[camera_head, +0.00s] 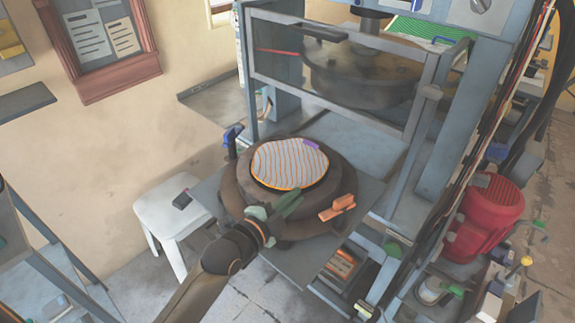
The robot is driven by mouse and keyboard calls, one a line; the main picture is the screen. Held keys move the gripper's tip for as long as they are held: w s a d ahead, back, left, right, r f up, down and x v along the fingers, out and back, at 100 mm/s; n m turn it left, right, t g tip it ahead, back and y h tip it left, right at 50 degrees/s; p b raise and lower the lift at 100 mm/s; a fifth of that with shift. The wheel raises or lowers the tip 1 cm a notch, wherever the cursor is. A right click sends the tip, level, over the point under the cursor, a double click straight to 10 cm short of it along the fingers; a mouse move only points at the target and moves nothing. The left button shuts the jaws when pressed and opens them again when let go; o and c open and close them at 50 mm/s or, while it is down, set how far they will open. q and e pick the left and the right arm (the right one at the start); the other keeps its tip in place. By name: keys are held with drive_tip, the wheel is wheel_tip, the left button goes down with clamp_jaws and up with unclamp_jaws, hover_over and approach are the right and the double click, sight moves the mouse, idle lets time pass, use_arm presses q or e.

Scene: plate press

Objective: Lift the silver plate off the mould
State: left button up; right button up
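The silver plate (289,164) is a round disc with wavy silver and orange stripes. It lies flat on the dark brown round mould (341,186), inside its raised ring. A small purple piece (311,145) sits at the plate's far right edge. My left gripper (283,207), with green fingers, is at the near edge of the mould, just in front of the plate. It appears apart from the plate. The gap between its fingers is hard to make out, and I see nothing held in it. My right gripper is not in view.
An orange handle-like part (338,208) sits at the mould's right. A white stool (172,212) stands left, a red motor (487,215) right. Open floor shows at the lower left.

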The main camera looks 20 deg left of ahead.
sight(310, 186)
use_arm(q)
drive_tip(key=x, duration=0.5)
drive_tip(key=shift+d, duration=0.1)
clamp_jaws()
drive_tip(key=shift+s, duration=0.1)
idle(1.1)
drive_tip(key=shift+r, duration=0.1)
